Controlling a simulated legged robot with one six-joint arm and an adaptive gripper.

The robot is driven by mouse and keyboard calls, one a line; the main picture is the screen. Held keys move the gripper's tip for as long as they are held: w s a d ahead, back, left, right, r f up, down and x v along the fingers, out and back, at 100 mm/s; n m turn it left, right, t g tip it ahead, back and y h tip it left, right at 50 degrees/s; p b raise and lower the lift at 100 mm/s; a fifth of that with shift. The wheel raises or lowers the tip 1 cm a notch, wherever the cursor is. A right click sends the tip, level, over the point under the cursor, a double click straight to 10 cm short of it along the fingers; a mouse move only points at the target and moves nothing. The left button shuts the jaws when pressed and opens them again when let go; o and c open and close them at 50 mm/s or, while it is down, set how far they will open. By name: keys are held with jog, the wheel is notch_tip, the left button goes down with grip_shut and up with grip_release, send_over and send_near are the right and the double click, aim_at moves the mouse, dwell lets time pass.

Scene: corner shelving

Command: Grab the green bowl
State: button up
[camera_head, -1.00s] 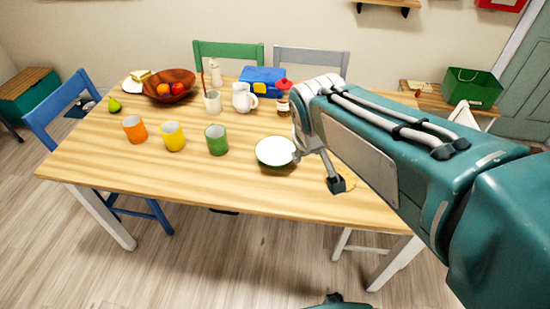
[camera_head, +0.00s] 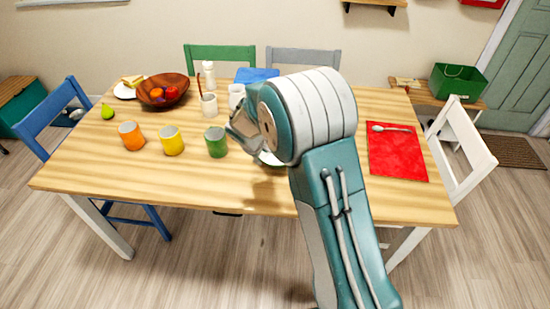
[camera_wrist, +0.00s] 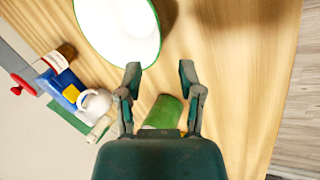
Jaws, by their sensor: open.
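The green bowl (camera_wrist: 118,28) stands on the table, white inside with a green rim, at the top of the wrist view. In the head view only a sliver of the bowl (camera_head: 270,159) shows, as my arm covers most of it. My gripper (camera_wrist: 160,72) is open and empty, with both fingertips beside the bowl's rim and no clear contact.
A green cup (camera_head: 216,142) stands close to my gripper, with yellow (camera_head: 172,141) and orange (camera_head: 131,136) cups further left. A wooden fruit bowl (camera_head: 163,91) is at the back left. A red mat (camera_head: 396,155) with a spoon lies to the right.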

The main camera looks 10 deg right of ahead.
aim_at(269, 166)
jog(key=x, duration=0.5)
jog(key=shift+d+r, duration=0.1)
jog(key=shift+d, duration=0.15)
jog(key=x, duration=0.5)
jog(key=shift+w+a+f, duration=0.1)
jog(key=shift+w+f, duration=0.1)
jog(key=shift+f, duration=0.3)
grip_shut()
